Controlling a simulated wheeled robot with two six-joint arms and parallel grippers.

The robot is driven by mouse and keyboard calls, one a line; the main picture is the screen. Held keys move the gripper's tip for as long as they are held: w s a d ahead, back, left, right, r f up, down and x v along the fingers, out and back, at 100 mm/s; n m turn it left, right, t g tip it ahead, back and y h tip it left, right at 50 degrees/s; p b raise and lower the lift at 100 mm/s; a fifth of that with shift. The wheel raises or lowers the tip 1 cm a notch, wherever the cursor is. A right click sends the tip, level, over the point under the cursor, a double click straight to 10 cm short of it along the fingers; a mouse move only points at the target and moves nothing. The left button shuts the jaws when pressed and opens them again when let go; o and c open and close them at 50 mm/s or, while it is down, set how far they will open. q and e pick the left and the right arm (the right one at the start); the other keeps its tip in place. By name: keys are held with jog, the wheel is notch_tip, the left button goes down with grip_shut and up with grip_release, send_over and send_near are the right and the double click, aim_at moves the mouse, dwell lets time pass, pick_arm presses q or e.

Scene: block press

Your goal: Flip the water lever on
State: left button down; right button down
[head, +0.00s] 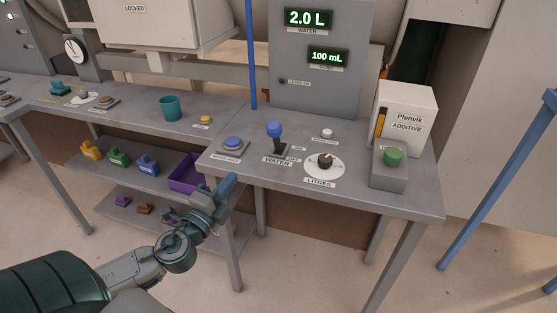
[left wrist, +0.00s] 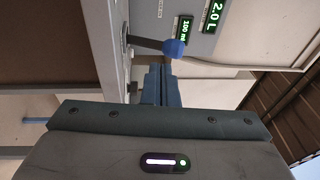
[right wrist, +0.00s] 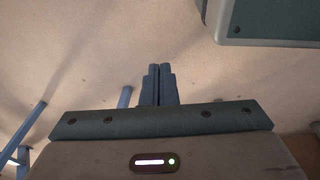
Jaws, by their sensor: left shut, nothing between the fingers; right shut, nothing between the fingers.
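The water lever (head: 274,131) has a blue knob on a dark stem. It rises from the grey bench behind the WATER label, with small ON and OFF labels to its right. It looks nearly upright, and I cannot tell its setting. It also shows in the left wrist view (left wrist: 174,49), just beyond the fingertips. My left gripper (head: 228,184) is shut and empty, in front of the bench's front edge, left of and nearer than the lever, apart from it. My right gripper (right wrist: 158,68) shows only in the right wrist view, shut and empty, over bare floor.
A blue button (head: 233,142) sits left of the lever; a LITRES dial (head: 324,165) sits right of it. The grey panel (head: 320,85) behind reads 2.0 L and 100 mL. A green button box (head: 390,172) and Plenvik additive box (head: 405,110) stand at right. A purple bin (head: 186,178) is below left.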

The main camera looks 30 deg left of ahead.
aim_at(271, 134)
pick_arm(q)
jog(key=shift+s+d+r+m+t+h, duration=0.2)
jog(key=shift+s+d+r, duration=0.05)
jog(key=shift+d+r, duration=0.35)
jog(key=shift+s+d+r+m+t+h, duration=0.2)
jog(key=shift+s+d+r, duration=0.05)
jog(key=shift+d+r, duration=0.35)
pick_arm(e)
jog(key=shift+s+d+r, duration=0.15)
jog(key=shift+s+d, duration=0.05)
jog(key=shift+d, duration=0.1)
pick_arm(q)
jog(key=shift+w, duration=0.1)
